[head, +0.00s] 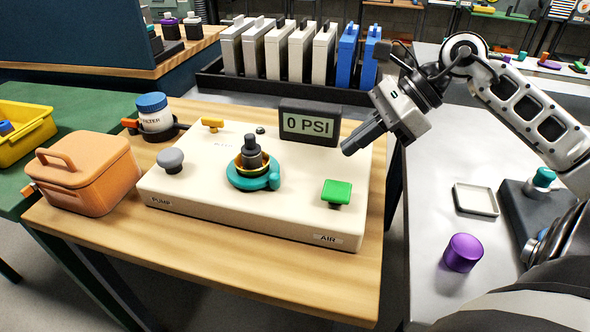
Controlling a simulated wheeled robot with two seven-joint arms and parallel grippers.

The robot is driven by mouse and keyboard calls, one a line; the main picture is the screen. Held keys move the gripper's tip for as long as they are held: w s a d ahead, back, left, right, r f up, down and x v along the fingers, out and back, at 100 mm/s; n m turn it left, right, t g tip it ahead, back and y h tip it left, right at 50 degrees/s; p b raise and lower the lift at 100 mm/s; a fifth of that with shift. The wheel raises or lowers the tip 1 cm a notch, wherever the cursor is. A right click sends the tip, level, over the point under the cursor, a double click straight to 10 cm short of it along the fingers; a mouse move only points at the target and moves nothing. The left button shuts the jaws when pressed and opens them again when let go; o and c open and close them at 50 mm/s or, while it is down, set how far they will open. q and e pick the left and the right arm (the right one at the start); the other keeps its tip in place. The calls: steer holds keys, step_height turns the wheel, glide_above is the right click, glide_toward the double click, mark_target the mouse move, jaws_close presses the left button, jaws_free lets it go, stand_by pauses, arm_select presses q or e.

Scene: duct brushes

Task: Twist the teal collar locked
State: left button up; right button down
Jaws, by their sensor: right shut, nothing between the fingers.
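The teal collar (245,184) is a ring with a lug on its right side. It sits around the base of a brass and dark grey fitting (252,153) near the middle of the cream panel (200,205). My right gripper (347,148) is shut and empty, above the right part of the panel. It is to the right of the collar and apart from it, with its fingers pointing down and left. Whether the collar is locked cannot be told. My left gripper is not in view.
The panel carries a grey knob (171,160), a green button (336,193), a yellow lever (212,124) and a display (309,122) reading 0 PSI. An orange box (88,175) and a blue-lidded filter jar (154,115) stand left. A purple cylinder (462,252) stands on the right table.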

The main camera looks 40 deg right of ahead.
mark_target(280, 183)
steer(key=x, duration=0.8)
steer(key=shift+w+a+r, duration=0.1)
steer(key=shift+w+a, duration=0.35)
steer(key=shift+a, duration=0.1)
steer(key=shift+w+a+p, duration=0.2)
steer(key=shift+w+a, duration=0.1)
steer(key=shift+a, duration=0.25)
steer(key=shift+w+a+p, duration=0.2)
steer(key=shift+w+a, duration=0.1)
steer(key=shift+a, duration=0.2)
